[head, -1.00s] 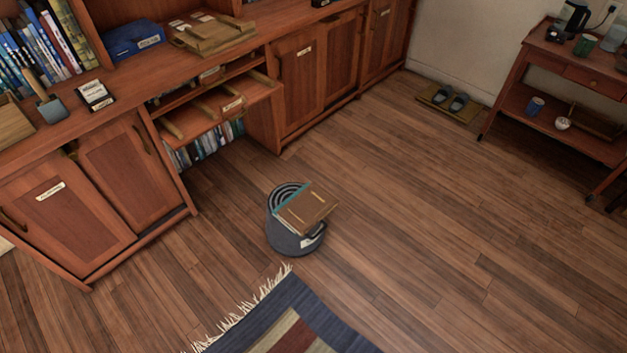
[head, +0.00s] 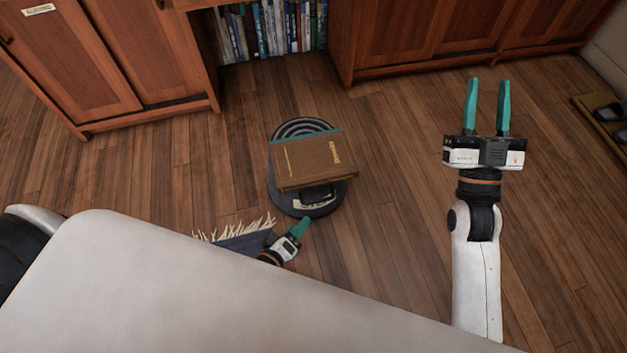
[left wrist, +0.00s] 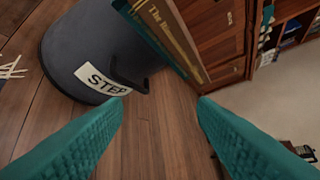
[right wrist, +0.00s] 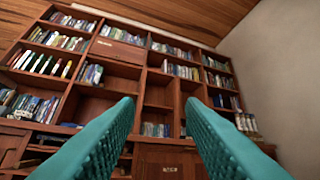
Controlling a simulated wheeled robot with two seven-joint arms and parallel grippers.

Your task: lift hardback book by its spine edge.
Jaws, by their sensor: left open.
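A brown hardback book (head: 316,161) with gold marks lies on a round grey step stool (head: 288,199). A teal strip shows along its far edge. In the left wrist view the book (left wrist: 172,35) shows gold lettering on its spine, with teal beside it, and the stool (left wrist: 85,50) carries a STEP label. My left gripper (head: 300,227) is just in front of the stool, lower than the book and apart from it. Its fingers (left wrist: 160,105) are open with only floor between them. My right gripper (head: 487,92) is open and empty, raised well right of the stool.
A fringed rug (head: 245,241) lies on the floor in front of the stool, partly hidden by my body. Wooden cabinets (head: 430,40) and a low row of books (head: 270,30) stand behind. Slippers on a mat (head: 605,115) are at far right. Floor beside the stool is clear.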

